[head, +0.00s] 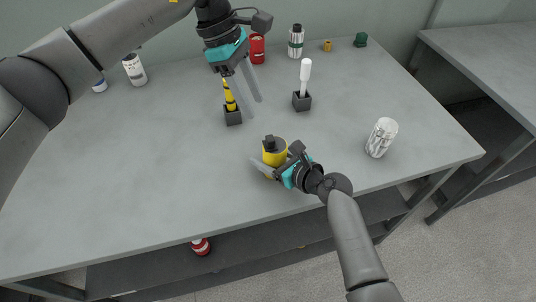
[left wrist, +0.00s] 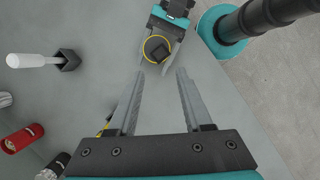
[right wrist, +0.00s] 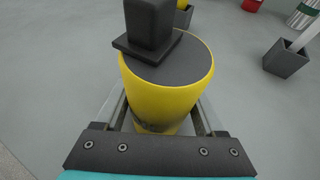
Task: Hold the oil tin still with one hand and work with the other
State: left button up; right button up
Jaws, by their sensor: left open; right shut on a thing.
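The oil tin (head: 274,151) is a yellow cylinder with a dark top and a black block-like cap. It stands upright near the table's front edge. My right gripper (head: 266,171) is shut on its sides; the right wrist view shows the tin (right wrist: 165,95) between the fingers. My left gripper (head: 254,110) is open and empty, above the table behind the tin. In the left wrist view the tin (left wrist: 157,50) lies beyond the open fingertips (left wrist: 160,73). A yellow-handled tool (head: 229,94) stands in a dark holder (head: 233,117) beside my left fingers, largely hidden in the left wrist view.
A white-handled tool (head: 305,76) stands in another dark holder (head: 302,102). A silver can (head: 381,138) is at right. A red can (head: 257,49), a green-banded canister (head: 296,41) and small items line the back. The table's (head: 150,170) left front is clear.

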jog(key=c, duration=0.5)
pick_arm(q)
jog(key=shift+f, duration=0.1)
jog(key=shift+c, duration=1.3)
jog(key=shift+s+a+f+n+h, duration=0.3)
jog(key=shift+s+f+n+h, duration=0.15)
jog(key=shift+f+h, duration=0.1)
jog(key=c, duration=0.3)
jog(key=shift+s+a+f+n+t+h, duration=0.25)
jog(key=shift+s+a+f+n+h, duration=0.2)
jog(key=shift+a+n+h, duration=0.15)
jog(key=shift+s+a+f+n+t+h, duration=0.25)
jog(key=shift+s+a+f+n+h, duration=0.15)
jog(key=shift+a, duration=0.25)
grip_shut()
jog(key=s+a+n+t+h, duration=0.1)
jog(key=s+a+n+t, duration=0.2)
jog(key=a, duration=0.4)
jog(key=shift+a+r+n+h, duration=0.2)
jog(key=shift+r+n+h, duration=0.15)
jog(key=shift+n, duration=0.2)
jog(key=shift+s, duration=0.1)
